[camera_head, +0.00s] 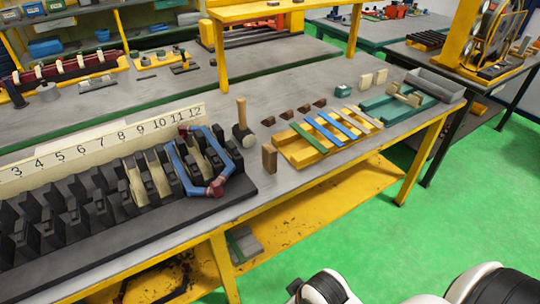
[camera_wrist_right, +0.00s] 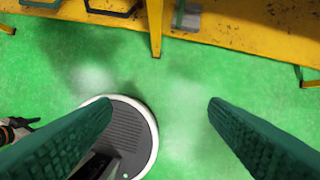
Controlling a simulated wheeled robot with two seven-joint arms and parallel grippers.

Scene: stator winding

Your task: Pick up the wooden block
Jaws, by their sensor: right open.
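In the head view a small upright brown wooden block (camera_head: 269,158) stands on the grey table near its front edge. It is between a mallet (camera_head: 242,130) on its left and a yellow tray with colored strips (camera_head: 300,152) on its right. My right gripper (camera_wrist_right: 158,108) shows in the right wrist view, with two green ridged fingers spread wide and nothing between them. It is over the green floor, in front of the table and away from the block. The block does not show in the right wrist view. My left gripper is not in either view.
A black slotted stator fixture (camera_head: 95,205) with a blue and red coil (camera_head: 205,172) fills the table's left side. Small dark brown pieces (camera_head: 287,113) lie behind the block. A yellow table leg (camera_wrist_right: 155,28) and lower shelf (camera_wrist_right: 240,32) are ahead of my right gripper.

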